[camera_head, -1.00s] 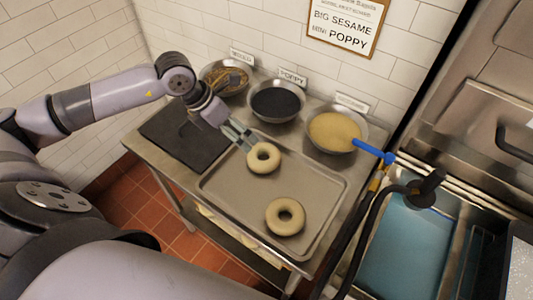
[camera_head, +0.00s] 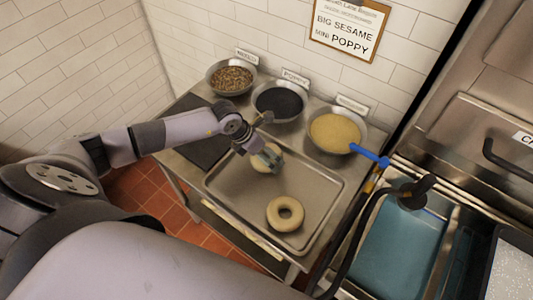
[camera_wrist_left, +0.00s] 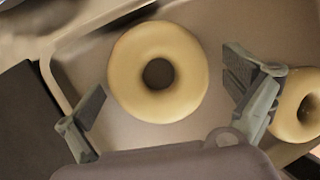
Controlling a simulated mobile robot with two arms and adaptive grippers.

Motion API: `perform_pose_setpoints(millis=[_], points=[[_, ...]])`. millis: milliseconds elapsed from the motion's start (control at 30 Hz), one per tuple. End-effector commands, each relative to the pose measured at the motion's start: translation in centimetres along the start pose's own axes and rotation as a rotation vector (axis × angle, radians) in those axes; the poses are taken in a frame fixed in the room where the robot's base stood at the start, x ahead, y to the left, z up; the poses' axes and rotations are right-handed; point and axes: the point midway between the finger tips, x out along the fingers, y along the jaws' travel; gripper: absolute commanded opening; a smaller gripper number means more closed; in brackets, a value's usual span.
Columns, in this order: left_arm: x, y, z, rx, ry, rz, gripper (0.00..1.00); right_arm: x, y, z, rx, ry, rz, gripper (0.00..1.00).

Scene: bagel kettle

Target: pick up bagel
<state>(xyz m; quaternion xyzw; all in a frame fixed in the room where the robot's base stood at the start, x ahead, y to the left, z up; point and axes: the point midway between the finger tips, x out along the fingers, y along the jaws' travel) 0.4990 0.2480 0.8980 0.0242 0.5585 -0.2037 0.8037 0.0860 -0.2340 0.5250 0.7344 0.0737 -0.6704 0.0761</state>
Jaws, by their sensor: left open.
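Two pale, plain bagels lie on a metal tray (camera_head: 318,188) on the steel table. The far bagel (camera_head: 262,162) is partly hidden by my left gripper (camera_head: 270,160), which is over it. In the left wrist view the far bagel (camera_wrist_left: 158,72) sits between the two spread fingers of my left gripper (camera_wrist_left: 165,100), with space on both sides. The fingers are open and empty. The near bagel (camera_head: 285,213) lies in the near right part of the tray and shows at the right edge of the left wrist view (camera_wrist_left: 298,105), beside one finger. My right gripper is not in view.
Bowls of mixed topping (camera_head: 231,78), dark poppy seed (camera_head: 279,103) and pale sesame (camera_head: 334,134) stand behind the tray. A blue handle (camera_head: 369,155) sticks out beside the sesame bowl. A dark board (camera_head: 200,142) lies left of the tray. A blue-water basin (camera_head: 405,250) is at right.

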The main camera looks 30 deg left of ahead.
Motion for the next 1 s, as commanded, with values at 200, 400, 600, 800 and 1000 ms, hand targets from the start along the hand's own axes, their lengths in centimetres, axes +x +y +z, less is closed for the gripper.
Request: perform_pose_setpoints(millis=[200,400,600,800,1000], points=[[0.2,0.0,0.0,0.001,0.0,0.0,1.0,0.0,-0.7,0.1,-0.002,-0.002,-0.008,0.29],[0.2,0.0,0.0,0.0,0.0,0.0,0.89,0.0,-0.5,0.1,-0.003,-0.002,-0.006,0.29],[0.2,0.0,0.0,0.0,0.0,0.0,0.75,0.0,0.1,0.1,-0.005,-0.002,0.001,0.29],[0.2,0.0,0.0,0.0,0.0,0.0,0.62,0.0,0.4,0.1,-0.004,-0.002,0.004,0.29],[0.1,0.0,0.0,0.0,-0.001,0.0,0.54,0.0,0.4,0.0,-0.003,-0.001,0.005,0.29]])
